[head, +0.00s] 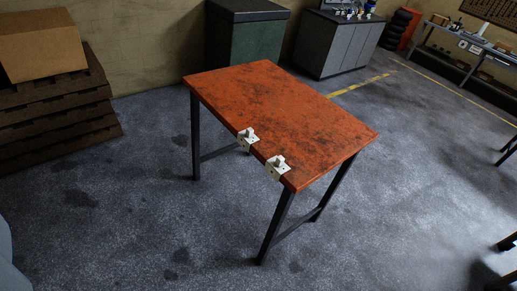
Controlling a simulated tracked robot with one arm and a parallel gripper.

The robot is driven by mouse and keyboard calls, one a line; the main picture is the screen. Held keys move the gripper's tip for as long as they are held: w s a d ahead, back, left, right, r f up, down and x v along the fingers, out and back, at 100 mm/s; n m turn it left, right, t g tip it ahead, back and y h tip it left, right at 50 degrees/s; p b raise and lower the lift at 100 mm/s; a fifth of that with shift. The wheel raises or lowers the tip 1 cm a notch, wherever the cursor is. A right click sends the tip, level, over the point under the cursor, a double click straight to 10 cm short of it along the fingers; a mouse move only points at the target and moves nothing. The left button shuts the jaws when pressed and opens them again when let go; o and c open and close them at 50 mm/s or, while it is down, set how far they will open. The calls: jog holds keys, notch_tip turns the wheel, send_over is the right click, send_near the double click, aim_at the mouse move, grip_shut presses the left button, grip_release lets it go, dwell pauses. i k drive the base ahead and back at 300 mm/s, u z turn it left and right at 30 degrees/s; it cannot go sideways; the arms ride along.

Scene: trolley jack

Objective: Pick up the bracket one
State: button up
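Two small off-white brackets sit at the front-left edge of an orange-red table (270,92) with a worn, dark-stained top. One bracket (247,140) is near the middle of that edge. The other bracket (278,168) is closer to the near corner. Each has a raised block on top and a plate that hangs over the table's edge. I cannot tell from this view which of them is bracket one. My gripper is not in view.
The table stands on dark legs (195,135) with open concrete floor (130,220) around it. Stacked pallets with a cardboard box (40,45) stand at left. A green cabinet (245,40) and a grey cabinet (338,45) are behind. A workbench (465,50) stands at the far right.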

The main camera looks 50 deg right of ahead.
aim_at(276, 166)
jog(key=u, duration=0.05)
jog(key=i, duration=1.2)
jog(key=z, duration=0.9)
